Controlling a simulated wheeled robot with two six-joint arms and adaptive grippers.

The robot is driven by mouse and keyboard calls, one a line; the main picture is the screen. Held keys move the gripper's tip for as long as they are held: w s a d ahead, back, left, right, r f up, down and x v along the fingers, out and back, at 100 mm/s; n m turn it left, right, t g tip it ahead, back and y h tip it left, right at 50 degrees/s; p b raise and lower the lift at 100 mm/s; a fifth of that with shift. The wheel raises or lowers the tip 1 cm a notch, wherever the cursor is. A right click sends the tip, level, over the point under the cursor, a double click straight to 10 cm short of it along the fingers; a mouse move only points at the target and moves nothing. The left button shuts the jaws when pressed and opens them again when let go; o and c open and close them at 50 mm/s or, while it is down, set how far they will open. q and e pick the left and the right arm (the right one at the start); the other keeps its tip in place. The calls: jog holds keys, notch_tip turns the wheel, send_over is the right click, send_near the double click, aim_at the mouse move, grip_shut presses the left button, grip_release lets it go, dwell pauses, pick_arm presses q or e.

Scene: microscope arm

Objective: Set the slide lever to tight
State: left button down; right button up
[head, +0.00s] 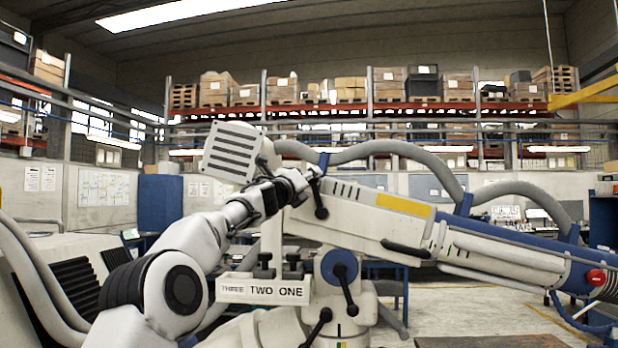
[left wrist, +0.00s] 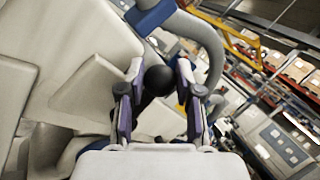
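The microscope arm (head: 365,220) is a long white and grey body with a yellow patch, running across the middle to the right in the head view. A black lever (head: 319,198) with a ball end sits at its left end. My left gripper (head: 297,184) is beside this lever. In the left wrist view the fingers of the left gripper (left wrist: 160,70) stand apart on either side of a black ball knob (left wrist: 158,81); I cannot tell whether they touch it. Which lever is the slide lever, and its setting, I cannot read. My right gripper does not show.
Below is a white block marked THREE TWO ONE (head: 264,289) with black knobs. A blue hub with a black lever (head: 344,281) stands right of it. A grey hose (head: 400,150) arches above. A red button (head: 596,277) is at far right. Open floor lies at lower right.

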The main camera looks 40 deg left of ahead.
pick_arm(q)
jog(key=c, duration=0.8)
grip_release()
jog(key=shift+w+a+f, duration=0.1)
jog(key=shift+a, duration=0.05)
jog(key=shift+w+a+f, duration=0.3)
jog(key=shift+w, duration=0.1)
jog(key=shift+s+d+r, duration=0.15)
jog(key=shift+d, duration=0.1)
